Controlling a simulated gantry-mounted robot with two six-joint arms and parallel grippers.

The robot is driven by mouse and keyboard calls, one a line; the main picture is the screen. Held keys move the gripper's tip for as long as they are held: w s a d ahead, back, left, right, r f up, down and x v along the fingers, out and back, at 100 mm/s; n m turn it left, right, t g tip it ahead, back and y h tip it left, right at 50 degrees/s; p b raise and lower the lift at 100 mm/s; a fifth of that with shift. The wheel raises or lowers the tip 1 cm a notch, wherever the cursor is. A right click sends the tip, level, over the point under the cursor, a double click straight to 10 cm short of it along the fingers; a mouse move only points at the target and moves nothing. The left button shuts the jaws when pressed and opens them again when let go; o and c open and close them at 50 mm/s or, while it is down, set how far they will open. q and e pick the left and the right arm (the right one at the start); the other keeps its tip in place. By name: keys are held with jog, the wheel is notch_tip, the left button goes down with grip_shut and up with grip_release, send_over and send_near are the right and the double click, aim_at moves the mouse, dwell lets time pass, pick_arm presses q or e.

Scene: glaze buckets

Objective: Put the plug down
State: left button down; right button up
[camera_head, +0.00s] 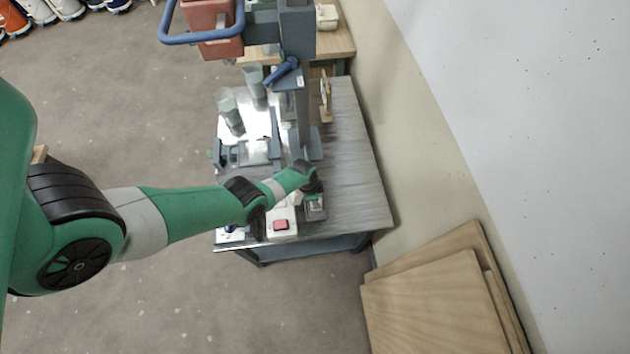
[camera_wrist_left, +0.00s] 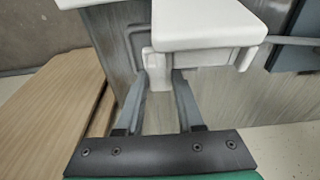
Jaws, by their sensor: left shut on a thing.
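My left gripper (camera_head: 314,190) reaches over the near part of the grey table, and in the head view its fingers are too small to make out. In the left wrist view the two fingers (camera_wrist_left: 160,78) are shut on a small white piece, which I take to be the plug (camera_wrist_left: 159,72). The piece sits right beside or under a larger white block (camera_wrist_left: 205,24), and I cannot tell whether they touch. My right gripper is in neither view.
A white box with a red button (camera_head: 281,225) stands near the table's front edge. Cloudy cups (camera_head: 229,108) and a grey column stand further back. Wooden boards (camera_head: 440,305) lean at the lower right. The table's right side (camera_head: 352,150) is clear.

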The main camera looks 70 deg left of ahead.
pick_arm(q)
jog(key=shift+s+d+f+b, duration=0.1)
jog(key=shift+f+b, duration=0.7)
jog(key=shift+f, duration=0.8)
jog(key=c, duration=0.5)
grip_release()
jog(key=shift+r, duration=0.1)
jog(key=shift+c, duration=0.2)
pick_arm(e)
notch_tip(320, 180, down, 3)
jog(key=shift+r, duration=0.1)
pick_arm(q)
jog(key=shift+r, duration=0.15)
notch_tip(320, 180, up, 12)
jog(key=s+p, duration=0.1)
jog(key=p, duration=1.2)
jog(key=shift+s+a, duration=0.2)
jog(key=shift+s, duration=0.15)
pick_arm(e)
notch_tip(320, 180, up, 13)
